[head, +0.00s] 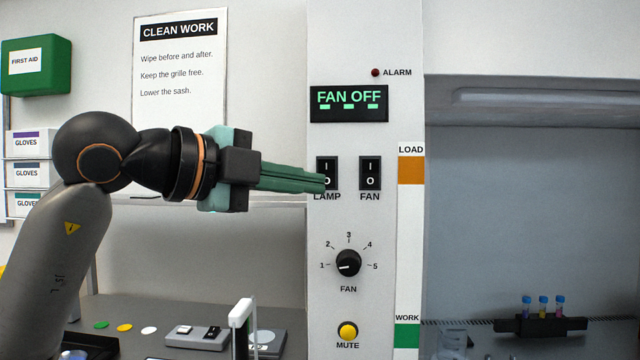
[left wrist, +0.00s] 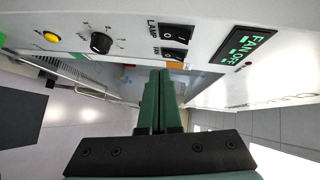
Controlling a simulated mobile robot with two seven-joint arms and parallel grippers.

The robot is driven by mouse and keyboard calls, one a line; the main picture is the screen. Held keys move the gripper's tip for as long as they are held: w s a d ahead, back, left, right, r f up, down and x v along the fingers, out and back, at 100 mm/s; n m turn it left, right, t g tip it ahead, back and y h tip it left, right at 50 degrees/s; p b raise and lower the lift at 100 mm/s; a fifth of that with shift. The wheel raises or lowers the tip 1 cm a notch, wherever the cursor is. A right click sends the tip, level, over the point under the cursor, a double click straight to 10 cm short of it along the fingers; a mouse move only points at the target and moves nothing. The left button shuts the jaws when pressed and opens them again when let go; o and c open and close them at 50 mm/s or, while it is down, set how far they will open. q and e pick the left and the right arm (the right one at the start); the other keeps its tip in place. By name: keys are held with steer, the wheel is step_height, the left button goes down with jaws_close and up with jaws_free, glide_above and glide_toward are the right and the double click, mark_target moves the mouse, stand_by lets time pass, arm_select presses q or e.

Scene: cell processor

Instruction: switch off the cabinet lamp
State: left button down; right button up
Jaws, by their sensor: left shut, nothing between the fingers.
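The LAMP rocker switch (head: 327,167) is black with an I above an O, on the white control column (head: 350,215). My left gripper (head: 322,183) is shut and empty. Its green fingertips overlap the lower part of the LAMP switch in the head view, partly hiding the O. The LAMP switch also shows in the left wrist view (left wrist: 178,32), where the closed fingertips (left wrist: 160,72) appear apart from it. I cannot tell whether they touch the column, or which way the rocker is tipped. My right gripper is not in view.
The FAN switch (head: 370,173) is just right of the LAMP switch. The display (head: 349,103) reads FAN OFF. A fan knob (head: 348,263) and yellow MUTE button (head: 347,331) sit below. The cabinet opening, with a tube rack (head: 540,326), is at the right.

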arm_select(q)
steer(key=f+b+v, duration=0.1)
steer(key=v, duration=0.8)
steer(key=shift+a, duration=0.2)
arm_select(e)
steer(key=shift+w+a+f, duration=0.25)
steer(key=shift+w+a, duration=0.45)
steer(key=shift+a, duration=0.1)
arm_select(q)
steer(key=shift+w+f, duration=0.1)
steer(key=shift+w, duration=0.05)
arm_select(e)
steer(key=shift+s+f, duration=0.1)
